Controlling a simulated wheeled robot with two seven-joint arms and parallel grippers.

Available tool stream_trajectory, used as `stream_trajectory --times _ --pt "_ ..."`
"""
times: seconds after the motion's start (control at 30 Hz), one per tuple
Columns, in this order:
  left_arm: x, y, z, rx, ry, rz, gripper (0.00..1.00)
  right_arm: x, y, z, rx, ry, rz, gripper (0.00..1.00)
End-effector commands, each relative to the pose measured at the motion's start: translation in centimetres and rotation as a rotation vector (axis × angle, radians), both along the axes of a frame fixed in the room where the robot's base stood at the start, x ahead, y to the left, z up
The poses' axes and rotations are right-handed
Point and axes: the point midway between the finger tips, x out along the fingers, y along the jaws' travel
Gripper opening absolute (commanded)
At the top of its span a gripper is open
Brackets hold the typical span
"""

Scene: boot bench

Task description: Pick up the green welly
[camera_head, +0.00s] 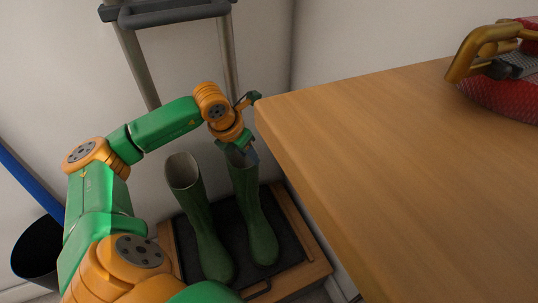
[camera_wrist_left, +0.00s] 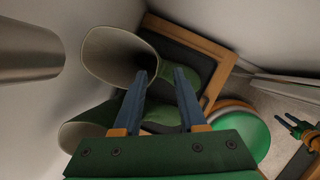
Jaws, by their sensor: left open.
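Two green wellies stand upright side by side on a dark boot tray with a wooden frame (camera_head: 318,268). The right welly (camera_head: 253,215) is under my left gripper (camera_head: 243,156), whose fingers are at its top opening. The left welly (camera_head: 198,222) stands clear of the gripper. In the left wrist view my left gripper (camera_wrist_left: 160,72) is open, with its two blue-grey fingers apart. The rim of one welly (camera_wrist_left: 108,50) shows by the fingertips; I cannot tell if they touch it. The other welly (camera_wrist_left: 88,130) is partly hidden behind the gripper. My right gripper seems to show small at the right edge there.
A wooden table (camera_head: 400,130) rises close on the right of the wellies, with a red mesh object with a golden handle (camera_head: 500,70) on it. A grey metal frame (camera_head: 140,60) stands behind. A black bucket (camera_head: 38,250) is at the left.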

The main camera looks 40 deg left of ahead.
Motion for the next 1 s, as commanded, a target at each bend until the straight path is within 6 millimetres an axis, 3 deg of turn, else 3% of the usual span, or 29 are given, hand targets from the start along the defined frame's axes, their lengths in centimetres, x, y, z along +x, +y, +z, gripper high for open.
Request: stream_trajectory --times 0.33,0.63,0.8,1.0 --pt "2.0 0.3 -5.6 0.001 0.002 0.002 0.41 1.1 0.9 -0.4 0.012 -0.002 0.0 0.5" --pt "2.4 0.3 -6.3 0.004 0.001 -0.001 0.41 1.2 1.1 -0.3 0.013 -0.001 0.0 0.5" --pt "2.4 0.3 -6.3 0.004 0.001 -0.001 0.0 1.2 1.1 -0.3 0.013 -0.001 0.0 0.5" --pt "2.3 0.3 -6.3 0.003 0.001 -0.001 0.0 1.2 1.1 -0.3 0.014 -0.001 -0.001 0.5"
